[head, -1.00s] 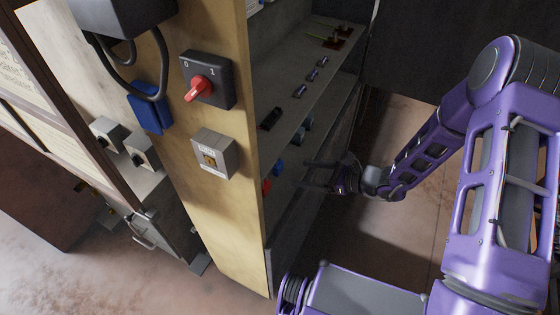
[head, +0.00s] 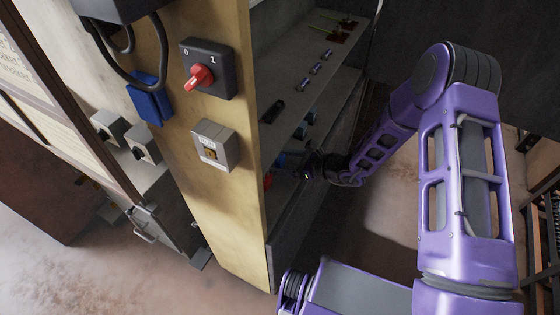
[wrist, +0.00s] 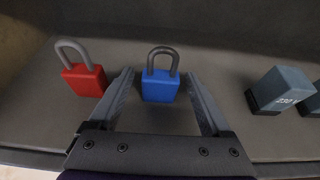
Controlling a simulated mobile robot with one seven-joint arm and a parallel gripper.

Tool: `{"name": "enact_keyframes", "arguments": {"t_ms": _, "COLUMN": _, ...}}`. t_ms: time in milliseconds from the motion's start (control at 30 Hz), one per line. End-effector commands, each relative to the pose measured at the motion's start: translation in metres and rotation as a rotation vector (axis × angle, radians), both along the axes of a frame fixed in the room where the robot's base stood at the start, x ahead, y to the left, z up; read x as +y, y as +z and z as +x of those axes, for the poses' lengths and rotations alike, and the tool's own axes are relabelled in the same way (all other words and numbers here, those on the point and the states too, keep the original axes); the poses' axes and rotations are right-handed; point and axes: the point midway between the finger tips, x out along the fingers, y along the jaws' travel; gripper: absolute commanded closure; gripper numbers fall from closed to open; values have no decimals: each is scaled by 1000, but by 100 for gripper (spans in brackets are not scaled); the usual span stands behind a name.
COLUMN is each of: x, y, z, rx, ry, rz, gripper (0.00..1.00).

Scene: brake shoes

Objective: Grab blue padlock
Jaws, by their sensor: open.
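The blue padlock (wrist: 160,86), with a dark shackle, lies on a grey shelf (wrist: 222,100) in the wrist view, its shackle pointing away from me. My gripper (wrist: 158,85) is open, with one finger on each side of the padlock's body. I cannot tell whether either finger touches it. In the head view my gripper (head: 290,166) reaches into the lower shelf of the cabinet, and the blue padlock (head: 280,160) shows only partly beside it.
A red padlock (wrist: 86,80) lies left of the blue one, close to the left finger. A grey-blue block (wrist: 280,88) marked 230 lies to the right. The cabinet's wooden side panel (head: 224,200) and the upper shelf (head: 300,75) bound the space around my arm.

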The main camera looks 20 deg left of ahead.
Motion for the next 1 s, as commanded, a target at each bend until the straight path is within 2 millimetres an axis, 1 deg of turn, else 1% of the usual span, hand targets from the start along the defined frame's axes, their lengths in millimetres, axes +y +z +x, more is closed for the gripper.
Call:
{"name": "enact_keyframes", "arguments": {"t_ms": 67, "x": 0, "y": 0, "z": 0, "rx": 0, "ry": 0, "rz": 0, "gripper": 19}}
{"name": "enact_keyframes", "arguments": {"t_ms": 100, "x": 0, "y": 0, "z": 0, "rx": 0, "ry": 0, "rz": 0, "gripper": 26}}
{"name": "enact_keyframes", "arguments": {"t_ms": 267, "x": 0, "y": 0, "z": 0, "rx": 0, "ry": 0, "rz": 0, "gripper": 55}}
{"name": "enact_keyframes", "arguments": {"t_ms": 300, "x": 0, "y": 0, "z": 0, "rx": 0, "ry": 0, "rz": 0, "gripper": 62}}
{"name": "enact_keyframes", "arguments": {"t_ms": 367, "x": 0, "y": 0, "z": 0, "rx": 0, "ry": 0, "rz": 0, "gripper": 73}}
{"name": "enact_keyframes", "arguments": {"t_ms": 500, "x": 0, "y": 0, "z": 0, "rx": 0, "ry": 1, "rz": 0, "gripper": 98}}
{"name": "enact_keyframes", "arguments": {"t_ms": 533, "x": 0, "y": 0, "z": 0, "rx": 0, "ry": 0, "rz": 0, "gripper": 100}}
{"name": "enact_keyframes", "arguments": {"t_ms": 767, "x": 0, "y": 1, "z": 0, "rx": 0, "ry": 0, "rz": 1, "gripper": 100}}
{"name": "enact_keyframes", "arguments": {"t_ms": 833, "x": 0, "y": 4, "z": 0, "rx": -1, "ry": 0, "rz": 1, "gripper": 100}}
{"name": "enact_keyframes", "arguments": {"t_ms": 933, "x": 0, "y": 16, "z": 0, "rx": -2, "ry": 1, "rz": 1, "gripper": 100}}
{"name": "enact_keyframes", "arguments": {"t_ms": 1000, "x": 0, "y": 30, "z": 1, "rx": -3, "ry": 0, "rz": 2, "gripper": 100}}
